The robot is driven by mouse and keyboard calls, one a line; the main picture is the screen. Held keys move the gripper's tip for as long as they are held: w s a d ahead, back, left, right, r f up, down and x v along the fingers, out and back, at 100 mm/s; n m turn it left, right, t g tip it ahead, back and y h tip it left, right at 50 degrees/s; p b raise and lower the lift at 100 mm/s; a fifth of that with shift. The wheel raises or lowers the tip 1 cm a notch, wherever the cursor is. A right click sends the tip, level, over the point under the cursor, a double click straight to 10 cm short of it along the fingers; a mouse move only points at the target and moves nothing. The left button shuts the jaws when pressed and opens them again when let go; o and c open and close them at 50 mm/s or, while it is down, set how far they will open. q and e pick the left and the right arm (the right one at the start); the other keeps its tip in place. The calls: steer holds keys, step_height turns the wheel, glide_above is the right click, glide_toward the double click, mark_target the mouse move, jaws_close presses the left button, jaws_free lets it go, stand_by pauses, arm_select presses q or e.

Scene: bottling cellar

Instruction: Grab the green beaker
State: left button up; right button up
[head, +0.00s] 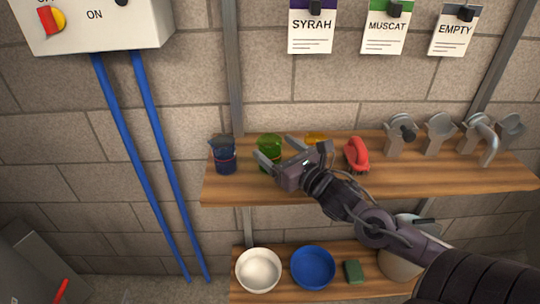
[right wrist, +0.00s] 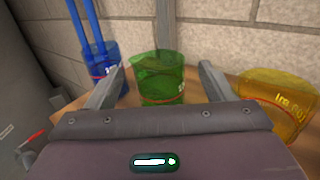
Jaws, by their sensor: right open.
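The green beaker (head: 268,147) is see-through and stands upright on the upper wooden shelf, between a blue beaker and a yellow one. My right gripper (head: 278,149) is open in front of it and hides part of it in the head view. In the right wrist view the green beaker (right wrist: 158,77) shows between the two spread fingers (right wrist: 163,82), beyond or around their tips; I cannot tell whether they touch it. Its lower part is hidden by the gripper body. My left gripper is not in view.
The blue beaker (head: 224,155) stands close on the left, and the yellow beaker (right wrist: 280,103) on the right, partly hidden in the head view. A red-handled object (head: 356,155) and several metal fittings (head: 440,133) stand further right. Bowls (head: 258,270) sit on the lower shelf.

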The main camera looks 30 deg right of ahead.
mark_target(263, 137)
steer(key=w, duration=0.3)
steer(key=shift+w+r+p, duration=0.15)
steer(key=shift+p, duration=0.25)
steer(key=shift+w+a, duration=0.15)
steer(key=shift+w, duration=0.55)
steer(key=shift+c, duration=0.3)
steer(key=c, duration=0.9)
steer(key=shift+c, duration=0.5)
